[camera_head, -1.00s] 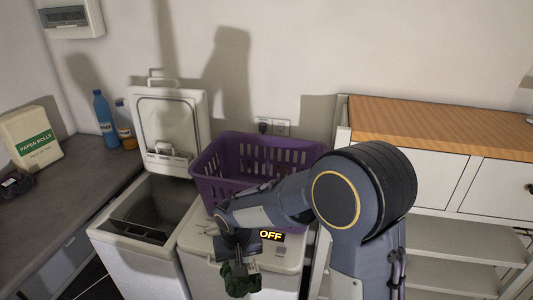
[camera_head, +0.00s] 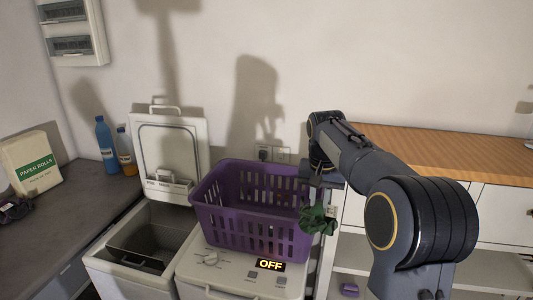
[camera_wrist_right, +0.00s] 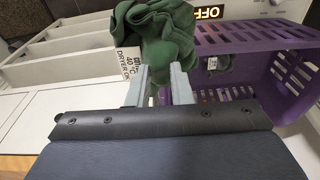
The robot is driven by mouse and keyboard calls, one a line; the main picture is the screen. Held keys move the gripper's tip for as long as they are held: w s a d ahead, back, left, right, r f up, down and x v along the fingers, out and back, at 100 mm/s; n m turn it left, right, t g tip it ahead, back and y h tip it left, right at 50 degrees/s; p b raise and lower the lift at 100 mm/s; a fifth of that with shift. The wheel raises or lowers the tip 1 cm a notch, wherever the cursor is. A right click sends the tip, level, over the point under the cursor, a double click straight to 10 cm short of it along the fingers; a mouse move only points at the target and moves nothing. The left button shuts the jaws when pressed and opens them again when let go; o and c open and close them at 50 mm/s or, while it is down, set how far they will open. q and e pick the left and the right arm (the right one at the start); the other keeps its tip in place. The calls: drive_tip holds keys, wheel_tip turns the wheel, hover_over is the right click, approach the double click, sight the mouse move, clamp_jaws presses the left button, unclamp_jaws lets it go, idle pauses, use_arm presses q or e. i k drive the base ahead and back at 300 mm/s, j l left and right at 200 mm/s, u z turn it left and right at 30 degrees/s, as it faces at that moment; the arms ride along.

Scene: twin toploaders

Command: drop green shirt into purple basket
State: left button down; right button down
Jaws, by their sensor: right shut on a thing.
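The green shirt (camera_head: 318,219) hangs crumpled from my right gripper (camera_head: 322,184) at the right end of the purple basket. In the right wrist view my right gripper (camera_wrist_right: 160,85) is shut on the green shirt (camera_wrist_right: 155,30), with a white care tag beside it. The purple basket (camera_head: 240,195) stands upright on the closed right washer; it also shows in the right wrist view (camera_wrist_right: 285,70). In the head view the shirt overlaps the basket's right end, seemingly outside it. My left gripper is not in view.
The left toploader (camera_head: 150,235) has its lid (camera_head: 170,150) raised. The right washer (camera_head: 225,270) shows an OFF display. A wood-topped cabinet (camera_head: 440,150) stands right. Bottles (camera_head: 105,145) and a paper-rolls box (camera_head: 32,160) sit on the left counter. A small purple item (camera_head: 350,290) lies on a shelf.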

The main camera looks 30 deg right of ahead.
sight(263, 208)
drive_tip(key=i, duration=0.95)
